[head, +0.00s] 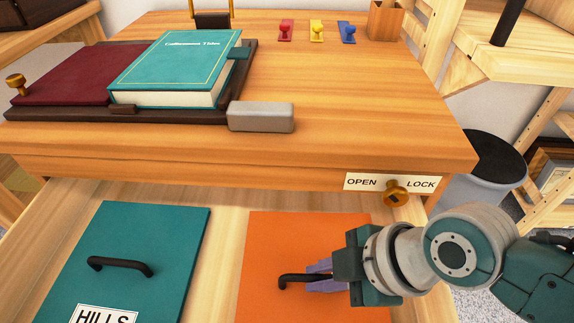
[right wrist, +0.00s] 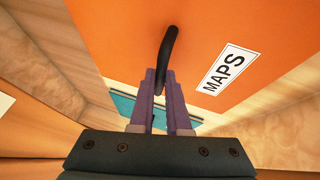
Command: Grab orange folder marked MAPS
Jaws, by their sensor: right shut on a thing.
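The orange folder (head: 270,250) lies in the open drawer of the desk, on the right side. Its white MAPS label (right wrist: 229,69) shows in the right wrist view. Its black handle (head: 290,281) stands up from the folder face, and it also shows in the right wrist view (right wrist: 167,50). My right gripper (head: 316,278) is shut on that handle, with purple fingers on both sides of it (right wrist: 160,90). A teal folder (head: 165,245) marked HILLS lies to the left in the same drawer, with its own black handle (head: 120,266). My left gripper is not in view.
The desk top (head: 340,110) overhangs the drawer's back. A teal book (head: 175,65), a maroon folder (head: 75,75) and a grey block (head: 260,117) lie on it. An OPEN/LOCK plate with a brass knob (head: 396,194) is close above my right gripper. A grey bin (head: 485,175) stands right.

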